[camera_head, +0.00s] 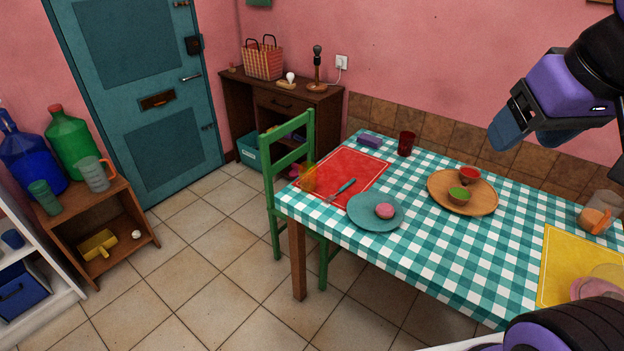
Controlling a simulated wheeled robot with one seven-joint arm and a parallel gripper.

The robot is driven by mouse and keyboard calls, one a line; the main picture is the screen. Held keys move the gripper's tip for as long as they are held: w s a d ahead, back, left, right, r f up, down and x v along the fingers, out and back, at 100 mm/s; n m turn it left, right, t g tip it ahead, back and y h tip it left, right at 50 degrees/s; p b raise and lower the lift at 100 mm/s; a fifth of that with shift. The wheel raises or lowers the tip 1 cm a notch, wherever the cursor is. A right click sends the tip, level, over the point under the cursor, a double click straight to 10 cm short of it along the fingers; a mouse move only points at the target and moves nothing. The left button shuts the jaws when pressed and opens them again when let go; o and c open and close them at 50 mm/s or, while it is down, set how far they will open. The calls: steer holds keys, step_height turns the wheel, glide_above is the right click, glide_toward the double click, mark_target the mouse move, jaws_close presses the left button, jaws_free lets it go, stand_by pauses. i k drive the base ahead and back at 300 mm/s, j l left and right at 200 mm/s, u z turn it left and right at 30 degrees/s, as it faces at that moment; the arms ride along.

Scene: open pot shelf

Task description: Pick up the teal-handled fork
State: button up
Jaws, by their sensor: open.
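The teal-handled fork (342,189) lies on the red placemat (351,168) at the left end of the checkered table. Its teal handle points up and to the right, and its metal head points down and to the left. My gripper (507,133) is at the upper right, raised well above the table and far to the right of the fork. Its blue fingers are apart and I see nothing between them.
A teal plate (370,221) with a pink item (384,211) is just right of the fork. An orange translucent glass (309,178) stands at the mat's left edge. A purple block (370,140), a dark red cup (406,143) and a round wooden tray (438,198) are farther off.

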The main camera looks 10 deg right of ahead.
mark_target(351, 181)
steer(key=i+j, duration=0.25)
steer(key=i+j+z, duration=0.15)
steer(key=j, duration=0.3)
steer(key=i+j, duration=0.35)
steer(key=i+j+z, duration=0.15)
steer(key=j, duration=0.25)
steer(key=i+j, duration=0.3)
steer(key=j+z, duration=0.05)
